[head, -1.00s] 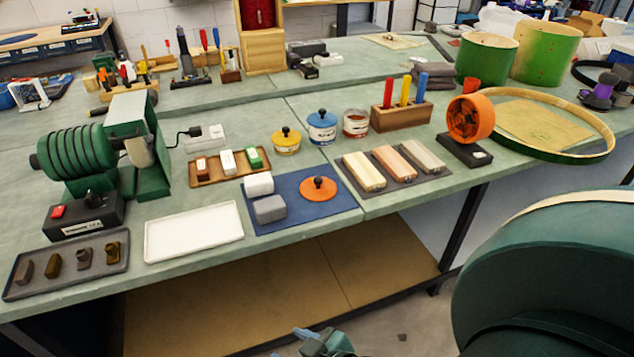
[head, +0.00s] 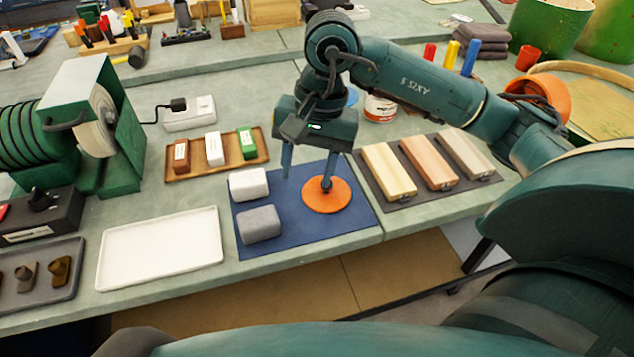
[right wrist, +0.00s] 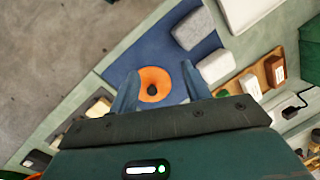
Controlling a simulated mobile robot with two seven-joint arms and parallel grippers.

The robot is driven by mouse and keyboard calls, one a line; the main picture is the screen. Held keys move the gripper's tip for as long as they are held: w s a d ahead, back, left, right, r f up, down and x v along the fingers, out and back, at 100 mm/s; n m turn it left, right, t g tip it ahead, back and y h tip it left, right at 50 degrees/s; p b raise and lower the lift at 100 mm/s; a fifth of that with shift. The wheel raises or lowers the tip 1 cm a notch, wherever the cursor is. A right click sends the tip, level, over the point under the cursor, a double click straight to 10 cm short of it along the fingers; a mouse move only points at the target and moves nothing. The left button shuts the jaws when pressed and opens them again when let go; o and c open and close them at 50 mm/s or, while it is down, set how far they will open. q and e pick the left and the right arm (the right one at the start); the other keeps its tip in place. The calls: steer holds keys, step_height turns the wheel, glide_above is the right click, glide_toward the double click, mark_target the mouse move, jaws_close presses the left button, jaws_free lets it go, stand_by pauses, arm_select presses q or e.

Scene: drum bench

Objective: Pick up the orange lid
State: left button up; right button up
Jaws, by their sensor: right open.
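The orange lid (head: 327,196) is a flat disc with a dark knob, lying on the blue mat (head: 262,246). In the right wrist view the orange lid (right wrist: 158,78) with its black knob shows between the two fingers. My right gripper (head: 306,176) is open and empty, fingers pointing down over the mat. In the head view one finger overlaps the lid's knob and the other is to its left. In the right wrist view the right gripper (right wrist: 160,90) has its fingers spread on both sides of the lid. My left gripper is not in view.
A white block (head: 249,184) and a grey block (head: 260,224) lie on the mat left of the lid. A white tray (head: 160,249) is farther left. Wooden blocks (head: 427,163) lie on a dark mat at right. A wooden tray (head: 215,154) stands behind.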

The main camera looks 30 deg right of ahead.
steer(key=w+d+r+t+h, duration=0.1)
steer(key=w+d+r+h, duration=0.15)
steer(key=d, duration=0.35)
glide_above(332, 199)
step_height(332, 199, down, 7)
steer(key=shift+h, duration=0.25)
steer(key=f, duration=0.2)
steer(key=w+f, duration=0.1)
steer(key=f, duration=0.1)
steer(key=w+f+p, duration=0.1)
steer(key=f, duration=0.1)
jaws_close()
